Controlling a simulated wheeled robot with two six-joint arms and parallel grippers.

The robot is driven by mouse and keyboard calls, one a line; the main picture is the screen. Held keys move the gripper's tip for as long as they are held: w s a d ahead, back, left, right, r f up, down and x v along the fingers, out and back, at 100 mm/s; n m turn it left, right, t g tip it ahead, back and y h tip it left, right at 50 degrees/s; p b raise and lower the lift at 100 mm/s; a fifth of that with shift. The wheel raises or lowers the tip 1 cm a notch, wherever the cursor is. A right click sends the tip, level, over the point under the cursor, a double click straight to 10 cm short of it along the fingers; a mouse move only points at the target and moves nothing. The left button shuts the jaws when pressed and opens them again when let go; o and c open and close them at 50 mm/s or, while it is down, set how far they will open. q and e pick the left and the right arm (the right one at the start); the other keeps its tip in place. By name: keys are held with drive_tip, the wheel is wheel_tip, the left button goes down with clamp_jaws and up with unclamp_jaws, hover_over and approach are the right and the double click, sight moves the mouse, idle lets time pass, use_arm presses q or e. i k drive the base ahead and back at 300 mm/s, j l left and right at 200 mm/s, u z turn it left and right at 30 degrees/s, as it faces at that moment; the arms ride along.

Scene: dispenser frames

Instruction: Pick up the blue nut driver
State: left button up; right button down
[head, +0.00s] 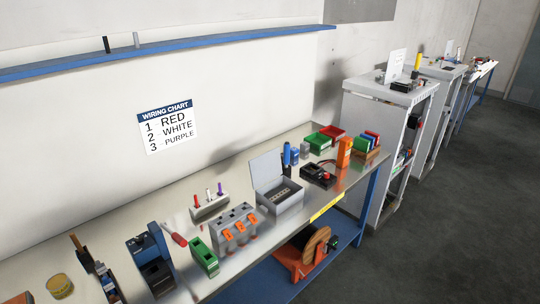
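An upright blue thing (287,154) that looks like the handle of the blue nut driver stands on the workbench (245,258), just behind the open-lidded grey box (281,203). Neither of my grippers shows in the head view.
A black device (318,176), an orange thing (344,153) and green and red bins stand right of the blue handle. Left are a grey block with orange levers (236,226), a green holder (204,258) and a red-handled tool (179,239). Grey cabinets (393,142) stand beyond the bench.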

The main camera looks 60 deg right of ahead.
sight(287, 146)
drive_tip(key=z, duration=2.15)
drive_tip(key=l+u, duration=0.15)
drive_tip(key=u, duration=0.55)
drive_tip(key=i+l+u, duration=0.1)
drive_tip(key=l+u, duration=0.25)
drive_tip(key=l, duration=0.3)
drive_tip(key=l+u, duration=0.4)
drive_tip(key=l, duration=1.1)
drive_tip(key=k+l+u, duration=0.1)
drive_tip(key=l, duration=0.75)
drive_tip(key=i+l, duration=0.1)
drive_tip(key=i, duration=0.35)
